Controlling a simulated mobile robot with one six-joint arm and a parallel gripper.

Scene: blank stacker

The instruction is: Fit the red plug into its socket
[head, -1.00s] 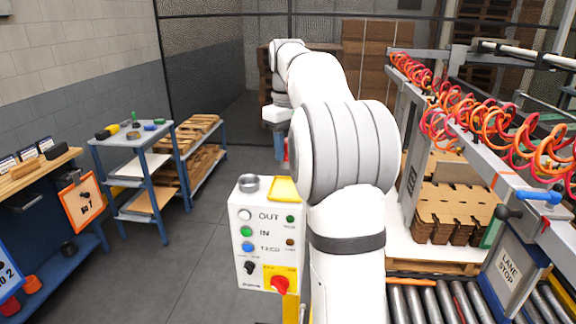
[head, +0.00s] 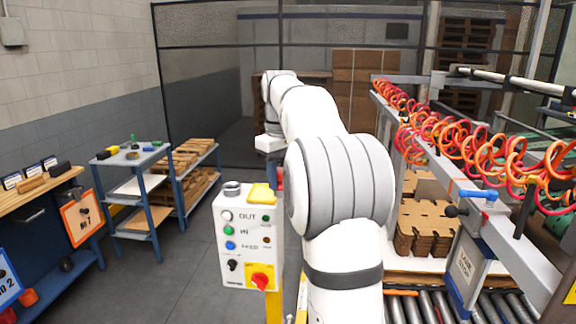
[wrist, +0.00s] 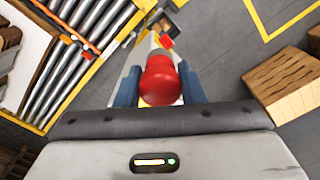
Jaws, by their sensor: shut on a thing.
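The red plug (wrist: 161,80) is a rounded red piece in the wrist view. It sits between the two blue fingers of my gripper (wrist: 158,92), which is shut on it. In the head view my arm covers most of my gripper. A small red patch (head: 281,179) shows at the arm's left edge, just beside the control box, and looks like the plug. I cannot make out the socket in either view.
A white control box (head: 248,240) with coloured buttons stands left of my arm, with a grey ring (head: 232,188) and yellow tray (head: 262,193) on top. A roller conveyor (head: 455,305) lies right. A blue cart (head: 130,160) stands back left.

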